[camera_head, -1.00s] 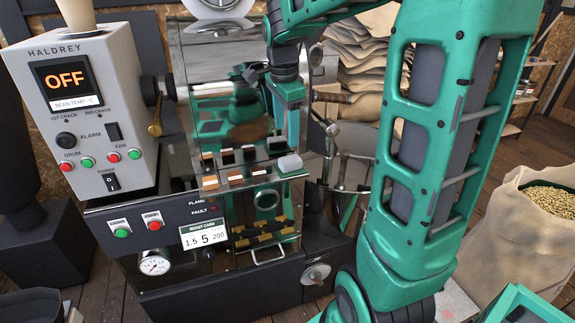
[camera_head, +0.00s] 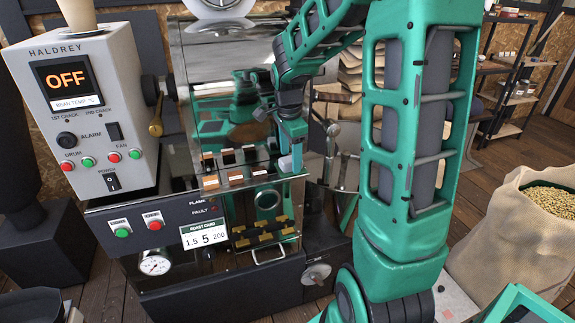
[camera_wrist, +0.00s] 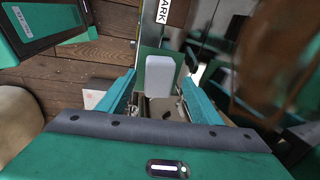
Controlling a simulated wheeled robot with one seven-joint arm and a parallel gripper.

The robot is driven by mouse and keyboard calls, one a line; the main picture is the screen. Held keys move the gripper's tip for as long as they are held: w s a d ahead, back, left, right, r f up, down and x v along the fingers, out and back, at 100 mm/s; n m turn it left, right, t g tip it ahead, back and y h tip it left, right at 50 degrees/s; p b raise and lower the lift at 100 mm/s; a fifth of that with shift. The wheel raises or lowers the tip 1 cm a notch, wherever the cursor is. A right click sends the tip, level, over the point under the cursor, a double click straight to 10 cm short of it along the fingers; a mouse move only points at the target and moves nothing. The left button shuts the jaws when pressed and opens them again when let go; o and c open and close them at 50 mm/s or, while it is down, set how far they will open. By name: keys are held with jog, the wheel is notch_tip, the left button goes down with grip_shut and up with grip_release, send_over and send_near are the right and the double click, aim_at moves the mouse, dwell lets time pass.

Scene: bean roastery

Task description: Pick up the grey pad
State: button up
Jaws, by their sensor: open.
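The grey pad (camera_head: 286,164) is a pale rounded block at the right end of the roaster's metal ledge, partly hidden by my gripper (camera_head: 292,152) in the head view. In the wrist view the pad (camera_wrist: 160,76) shows whole, between and beyond the two teal fingers of my gripper (camera_wrist: 160,95). The gripper is open, pointing down over the pad. Gaps show on both sides of the pad, and I cannot tell whether a finger touches it.
Small sample trays (camera_head: 236,176) sit on the ledge left of the pad. The grey control box (camera_head: 88,110) stands at the left. A sack of beans (camera_head: 515,235) stands on the floor at the right. The roaster body (camera_head: 225,75) rises behind the ledge.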

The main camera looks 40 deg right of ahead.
aim_at(290, 159)
jog(key=shift+f, duration=0.2)
jog(key=c, duration=1.1)
jog(key=shift+c, duration=0.2)
jog(key=shift+r, duration=0.15)
jog(key=shift+w+r, duration=0.1)
jog(key=shift+r, duration=0.55)
notch_tip(290, 159, up, 3)
jog(key=shift+f, duration=0.2)
jog(key=s+a+r, duration=0.4)
jog(key=a+r, duration=0.3)
jog(key=a, duration=0.4)
jog(key=shift+s, duration=0.1)
